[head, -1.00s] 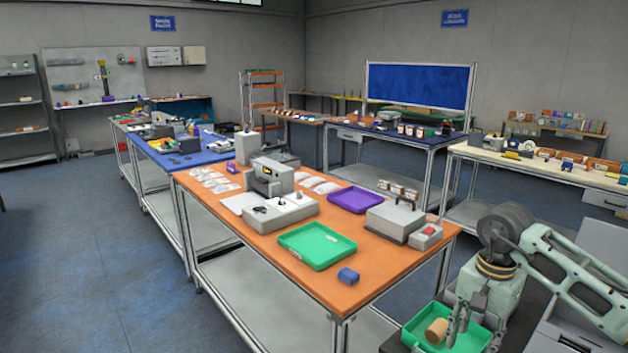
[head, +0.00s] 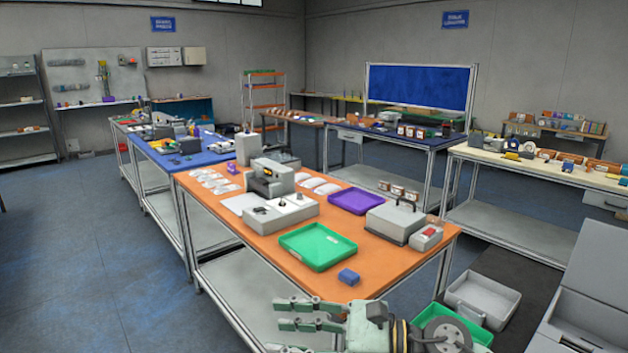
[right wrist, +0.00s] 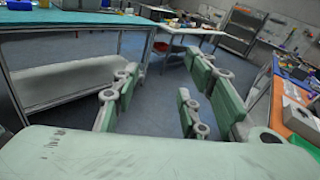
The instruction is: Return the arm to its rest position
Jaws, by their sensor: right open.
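My right gripper (head: 296,325) is at the bottom of the head view, in front of the orange table's near edge, with its fingers pointing left. It is open and empty. In the right wrist view its green finger pads (right wrist: 155,105) stand apart, with only floor and table legs between them. My left gripper is not in view.
A green bin (head: 432,312) and a grey bin (head: 482,297) stand at the lower right. Open floor (head: 90,270) lies left.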

